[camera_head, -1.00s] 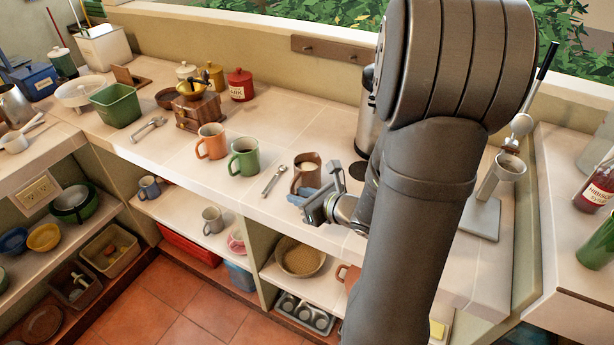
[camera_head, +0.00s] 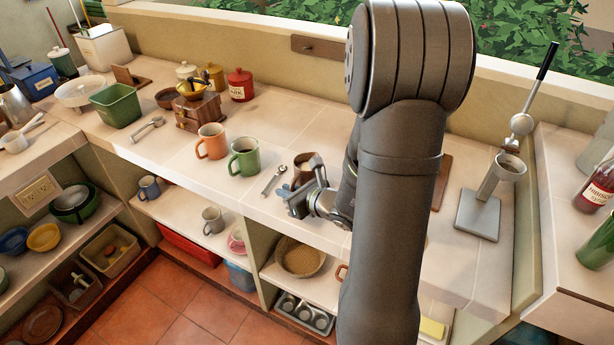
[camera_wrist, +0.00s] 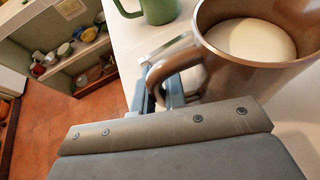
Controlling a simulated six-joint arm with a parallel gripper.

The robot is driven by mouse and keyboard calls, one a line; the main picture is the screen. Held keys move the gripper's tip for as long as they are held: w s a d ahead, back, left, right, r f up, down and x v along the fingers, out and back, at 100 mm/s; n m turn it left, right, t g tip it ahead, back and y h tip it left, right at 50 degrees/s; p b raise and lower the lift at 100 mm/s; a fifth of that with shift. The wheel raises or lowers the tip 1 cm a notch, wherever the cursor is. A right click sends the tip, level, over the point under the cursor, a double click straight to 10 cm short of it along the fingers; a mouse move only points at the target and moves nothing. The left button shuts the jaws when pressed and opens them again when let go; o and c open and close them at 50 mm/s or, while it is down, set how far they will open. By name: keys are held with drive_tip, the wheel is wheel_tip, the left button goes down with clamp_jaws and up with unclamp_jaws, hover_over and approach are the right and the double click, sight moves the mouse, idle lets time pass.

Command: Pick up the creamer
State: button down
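The creamer (camera_wrist: 258,62) is a brown mug-like vessel with white contents, at the right of the wrist view. In the head view the creamer (camera_head: 308,163) stands on the counter, upright and partly hidden by my gripper. Its handle (camera_wrist: 160,72) reaches down to between the two blue-grey fingers of my gripper (camera_wrist: 160,98). The fingers lie close on either side of the handle; whether they press on it is unclear. In the head view my gripper (camera_head: 288,195) is low at the counter's front edge, in front of the creamer.
A green mug (camera_head: 244,158) and an orange mug (camera_head: 211,142) stand left of the creamer. A wrench-like metal tool (camera_head: 273,181) lies between the green mug and the creamer. A lever press (camera_head: 487,200) stands at the right. Shelves with bowls and mugs lie below the counter.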

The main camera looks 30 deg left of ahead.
drive_tip(key=shift+r, duration=0.2)
idle(0.4)
drive_tip(key=shift+r, duration=1.9)
drive_tip(key=w+d+r, duration=0.2)
drive_tip(key=d+r, duration=0.4)
drive_tip(key=d, duration=0.5)
drive_tip(key=shift+w+r, duration=0.15)
drive_tip(key=shift+r, duration=0.2)
drive_tip(key=shift+w+d, duration=0.15)
drive_tip(key=shift+d, duration=0.1)
